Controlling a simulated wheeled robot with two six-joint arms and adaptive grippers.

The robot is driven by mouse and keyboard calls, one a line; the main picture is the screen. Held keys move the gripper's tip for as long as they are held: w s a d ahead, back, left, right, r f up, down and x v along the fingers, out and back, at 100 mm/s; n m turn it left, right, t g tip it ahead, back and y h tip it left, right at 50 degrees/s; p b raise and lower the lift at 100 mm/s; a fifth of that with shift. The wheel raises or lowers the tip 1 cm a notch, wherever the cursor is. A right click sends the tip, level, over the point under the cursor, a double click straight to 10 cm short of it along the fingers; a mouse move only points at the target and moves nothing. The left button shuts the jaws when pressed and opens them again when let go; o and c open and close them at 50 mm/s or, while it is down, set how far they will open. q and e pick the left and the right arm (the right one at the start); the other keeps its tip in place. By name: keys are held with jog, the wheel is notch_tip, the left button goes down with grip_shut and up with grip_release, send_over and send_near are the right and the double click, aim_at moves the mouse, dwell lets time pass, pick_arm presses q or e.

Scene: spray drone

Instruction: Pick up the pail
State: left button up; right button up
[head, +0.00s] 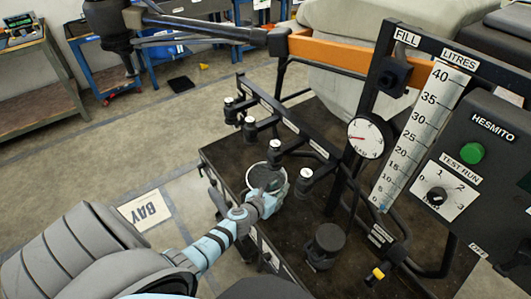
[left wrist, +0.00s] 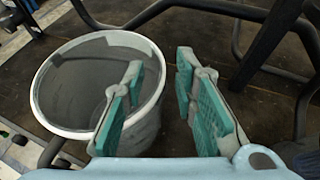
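The pail (head: 262,176) is a small pale bucket with a white rim and grey inside. It stands upright on the dark deck (head: 330,215), below a row of black nozzles. In the left wrist view the pail (left wrist: 95,75) fills the left side, open end up. My left gripper (head: 270,196) is at its near right side. In the left wrist view the left gripper (left wrist: 165,100) is open, with teal pads apart. One finger overlaps the pail's right rim and the other is outside it; part of the pail wall shows between them. Contact cannot be told. My right gripper is not in view.
Black nozzles (head: 276,150) on a bar hang close behind the pail. A dial gauge (head: 366,137), a litre scale (head: 420,125) and a control box (head: 470,170) stand at right. A dark canister (head: 325,245) stands nearer. Open floor lies left, with a BAY sign (head: 146,211).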

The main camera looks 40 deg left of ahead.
aim_at(282, 185)
pick_arm(q)
jog(key=w+f+b, duration=0.2)
jog(key=shift+w+a+f, duration=0.2)
jog(key=shift+w+a, duration=0.15)
jog(key=shift+w, duration=0.45)
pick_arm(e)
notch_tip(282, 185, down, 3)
pick_arm(q)
jog(key=shift+r, duration=0.1)
jog(key=c, duration=0.6)
grip_shut()
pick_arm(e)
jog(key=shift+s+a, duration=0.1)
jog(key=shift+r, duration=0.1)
